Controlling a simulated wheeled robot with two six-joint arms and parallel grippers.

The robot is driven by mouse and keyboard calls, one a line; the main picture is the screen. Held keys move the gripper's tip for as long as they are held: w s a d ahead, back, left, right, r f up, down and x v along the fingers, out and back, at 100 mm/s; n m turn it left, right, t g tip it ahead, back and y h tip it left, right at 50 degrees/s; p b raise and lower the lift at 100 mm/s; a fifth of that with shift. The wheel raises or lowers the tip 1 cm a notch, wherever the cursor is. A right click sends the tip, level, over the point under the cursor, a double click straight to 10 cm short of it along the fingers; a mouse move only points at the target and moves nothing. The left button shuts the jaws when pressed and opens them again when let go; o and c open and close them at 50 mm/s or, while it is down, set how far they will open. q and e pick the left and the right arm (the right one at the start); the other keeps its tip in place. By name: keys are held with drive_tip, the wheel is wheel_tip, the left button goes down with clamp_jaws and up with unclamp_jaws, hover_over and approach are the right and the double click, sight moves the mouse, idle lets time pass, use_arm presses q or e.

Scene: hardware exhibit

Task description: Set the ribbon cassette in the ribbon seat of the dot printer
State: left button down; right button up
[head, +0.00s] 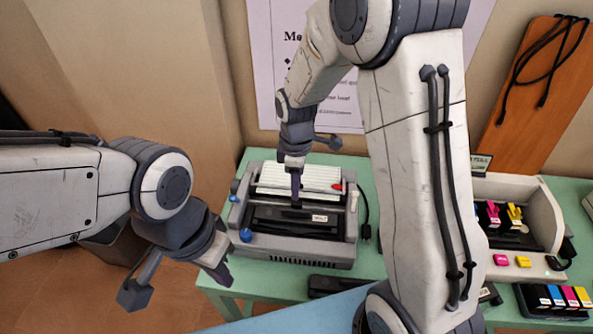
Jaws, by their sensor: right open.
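The dot printer (344,228) is a grey machine with blue knobs on the green table. A long black piece with a small white label, apparently the ribbon cassette (270,214), lies lengthwise in its front recess, the ribbon seat. I cannot tell if it is fully seated. My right gripper (313,165) is open above the printer. One finger points down close to the black piece; whether it touches is unclear. My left gripper (178,282) is open and empty, left of the printer and in front of the table.
At right stands a white printer (540,212) with colored cartridges, and a black tray (541,309) of cartridges. A cable (365,222) lies right of the dot printer.

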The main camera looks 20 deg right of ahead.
wheel_tip(320, 180, up, 5)
drive_tip(key=s+a+r+m, duration=0.1)
drive_tip(key=s+a+m, duration=0.1)
drive_tip(key=s, duration=0.5)
drive_tip(key=s+a+r+m, duration=0.2)
drive_tip(key=s+a, duration=0.1)
drive_tip(key=s, duration=0.5)
drive_tip(key=s+a+r+m+y, duration=0.1)
drive_tip(key=s+a+m, duration=0.1)
drive_tip(key=s, duration=0.5)
drive_tip(key=shift+s+a+r, duration=0.3)
drive_tip(key=shift+s+a, duration=0.1)
drive_tip(key=shift+a, duration=0.25)
idle(0.6)
